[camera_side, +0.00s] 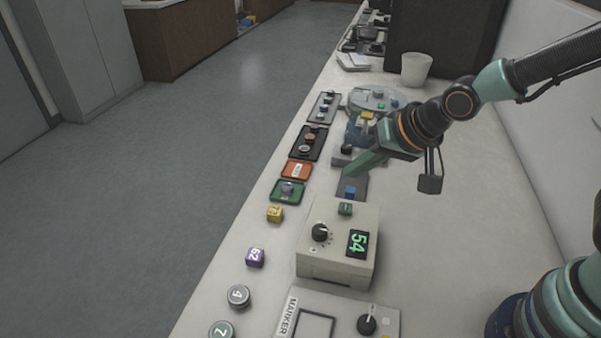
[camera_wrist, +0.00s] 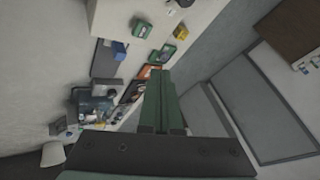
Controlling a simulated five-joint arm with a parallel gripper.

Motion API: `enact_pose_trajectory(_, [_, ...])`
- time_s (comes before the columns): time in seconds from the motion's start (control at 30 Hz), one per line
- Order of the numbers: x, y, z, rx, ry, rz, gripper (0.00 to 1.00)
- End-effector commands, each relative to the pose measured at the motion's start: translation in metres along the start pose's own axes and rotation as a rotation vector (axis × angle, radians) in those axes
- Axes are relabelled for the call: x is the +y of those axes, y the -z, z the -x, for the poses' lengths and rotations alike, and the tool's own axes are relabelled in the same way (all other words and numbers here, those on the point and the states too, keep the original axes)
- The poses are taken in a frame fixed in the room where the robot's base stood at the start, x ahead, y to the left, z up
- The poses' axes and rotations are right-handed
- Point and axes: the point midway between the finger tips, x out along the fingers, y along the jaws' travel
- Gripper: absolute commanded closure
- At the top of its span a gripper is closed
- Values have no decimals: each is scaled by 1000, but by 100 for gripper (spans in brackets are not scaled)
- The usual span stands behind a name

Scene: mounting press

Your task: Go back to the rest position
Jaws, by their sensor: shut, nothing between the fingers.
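My gripper (camera_side: 351,172) is shut and empty, held above the bench in the side view, with its green fingers pointing down and to the left. In the wrist view its closed fingers (camera_wrist: 160,100) reach up from the bottom middle. A grey plate with a blue block (camera_side: 350,192) lies just below and beyond the fingertips in the side view. The mounting press is hard to single out; a blue-grey machine (camera_side: 359,133) stands behind the gripper, partly hidden by my arm.
A beige box (camera_side: 338,245) with a dial and a green "54" display stands in front. A marker unit (camera_side: 340,318) is nearest. A white cup (camera_side: 416,69) stands at the back.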

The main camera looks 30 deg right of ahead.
Motion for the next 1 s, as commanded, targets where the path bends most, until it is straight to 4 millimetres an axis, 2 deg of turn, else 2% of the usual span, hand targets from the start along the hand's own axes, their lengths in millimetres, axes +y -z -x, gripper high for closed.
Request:
enact_pose_trajectory(0.23, [43,35,62,8,-105,188,100])
enact_pose_trajectory(0.4, [76,41,108,-24,-179,329,100])
enact_pose_trajectory(0.5, [88,39,127,-45,-206,388,100])
enact_pose_trajectory(0.67, [98,35,140,-68,-225,434,100])
enact_pose_trajectory(1.0, [98,34,141,-72,-226,440,100])
